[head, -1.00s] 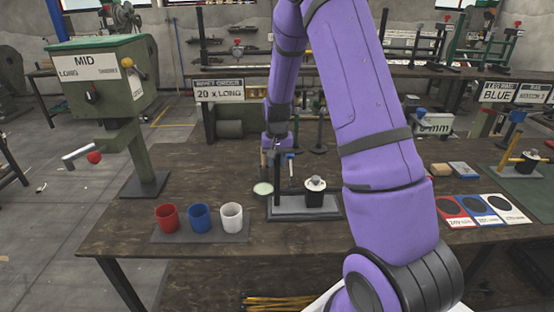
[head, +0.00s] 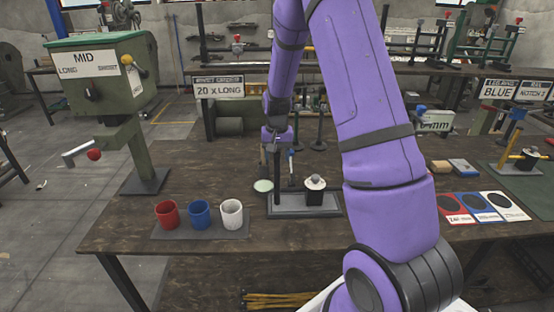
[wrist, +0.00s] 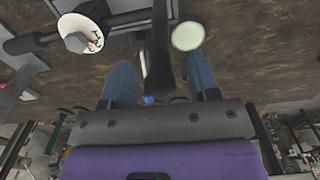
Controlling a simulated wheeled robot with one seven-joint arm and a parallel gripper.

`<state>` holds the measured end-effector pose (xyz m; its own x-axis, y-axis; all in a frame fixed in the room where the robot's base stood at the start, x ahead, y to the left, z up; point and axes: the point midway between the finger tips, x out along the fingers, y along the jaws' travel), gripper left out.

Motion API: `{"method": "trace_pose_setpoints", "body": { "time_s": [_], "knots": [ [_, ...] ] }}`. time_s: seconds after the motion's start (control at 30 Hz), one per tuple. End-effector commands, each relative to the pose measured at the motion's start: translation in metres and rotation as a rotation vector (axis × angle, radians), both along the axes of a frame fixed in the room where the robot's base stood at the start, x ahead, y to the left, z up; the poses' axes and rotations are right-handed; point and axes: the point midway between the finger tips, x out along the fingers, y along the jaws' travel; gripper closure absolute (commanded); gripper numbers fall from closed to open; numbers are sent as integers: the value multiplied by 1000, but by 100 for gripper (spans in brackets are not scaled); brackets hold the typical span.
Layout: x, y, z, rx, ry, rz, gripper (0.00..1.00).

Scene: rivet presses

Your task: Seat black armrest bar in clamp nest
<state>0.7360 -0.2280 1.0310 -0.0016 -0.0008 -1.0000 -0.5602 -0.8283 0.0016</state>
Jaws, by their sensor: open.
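The black armrest bar (head: 277,172) stands about upright at the left end of the grey clamp base (head: 318,211). In the wrist view the bar (wrist: 158,62) runs between my two blue fingers, with gaps on both sides. My gripper (head: 274,142) is open, around the bar's upper end, and holds nothing. It also shows in the wrist view (wrist: 161,82). A blue-handled clamp part (head: 291,160) rises just right of the bar. A black block with a white round top (head: 316,184) is on the base's right part. The bar's lower-end fit cannot be told.
Red (head: 167,214), blue (head: 199,214) and white (head: 231,213) cups stand at front left. A green press (head: 105,80) stands at left. Marked cards (head: 485,208) lie at right.

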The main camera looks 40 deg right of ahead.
Motion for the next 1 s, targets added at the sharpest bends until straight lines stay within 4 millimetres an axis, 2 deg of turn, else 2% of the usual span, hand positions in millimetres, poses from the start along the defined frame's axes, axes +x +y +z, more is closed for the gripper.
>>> {"method": "trace_pose_setpoints", "body": {
  "time_s": [0.3,0.5,0.67,1.0],
  "knots": [
    [1,0,61,-2,-5,2,45],
    [1,0,84,-1,-3,1,45],
    [0,0,91,-1,-1,1,45],
    [0,0,91,-1,-1,1,45]
  ]
}}
